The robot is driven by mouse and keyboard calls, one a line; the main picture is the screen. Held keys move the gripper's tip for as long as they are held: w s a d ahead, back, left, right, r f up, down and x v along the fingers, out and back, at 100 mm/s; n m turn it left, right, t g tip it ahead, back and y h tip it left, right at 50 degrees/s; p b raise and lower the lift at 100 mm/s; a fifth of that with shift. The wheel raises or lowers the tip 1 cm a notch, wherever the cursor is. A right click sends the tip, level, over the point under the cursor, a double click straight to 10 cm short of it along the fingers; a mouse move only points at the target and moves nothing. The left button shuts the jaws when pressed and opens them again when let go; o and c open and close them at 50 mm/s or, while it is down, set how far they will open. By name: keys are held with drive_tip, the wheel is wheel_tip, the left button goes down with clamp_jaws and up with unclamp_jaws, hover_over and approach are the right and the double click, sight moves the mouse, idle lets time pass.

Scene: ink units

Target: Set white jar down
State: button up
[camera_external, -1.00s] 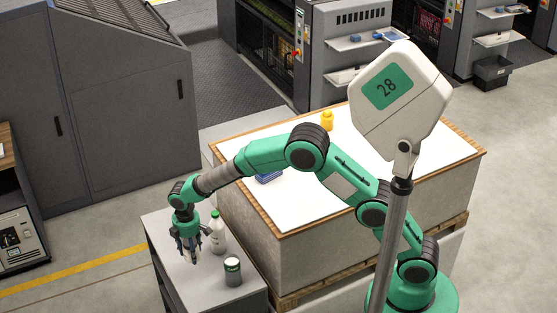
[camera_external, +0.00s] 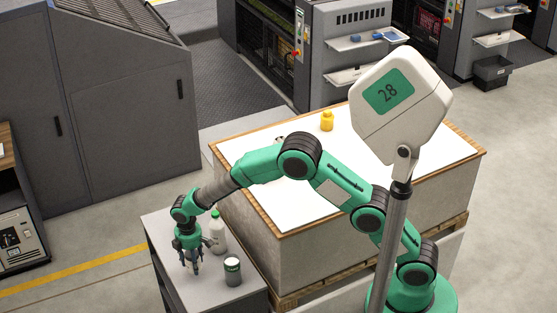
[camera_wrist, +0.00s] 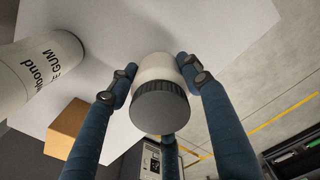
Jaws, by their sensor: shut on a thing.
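The white jar (camera_wrist: 158,68) shows in the wrist view with its dark ridged lid toward the camera. My gripper (camera_external: 193,263) is shut on the jar, with blue-grey fingers around its sides. In the external view my gripper points down low over the grey cabinet top (camera_external: 168,228), and its fingers mostly hide the jar. I cannot tell whether the jar's base touches the surface.
A white bottle with a green cap (camera_external: 217,232) stands close behind and right of my gripper. A brown box (camera_wrist: 66,128) shows in the wrist view.

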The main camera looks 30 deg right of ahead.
drive_tip(key=shift+f+b, duration=0.4)
drive_tip(key=shift+f, duration=1.4)
drive_tip(key=o, duration=1.4)
drive_tip(key=shift+f, duration=0.15)
drive_tip(key=shift+c, duration=0.2)
wheel_tip(320, 180, up, 12)
drive_tip(key=p, duration=0.2)
drive_tip(key=shift+p, duration=0.4)
drive_tip(key=shift+r, duration=0.25)
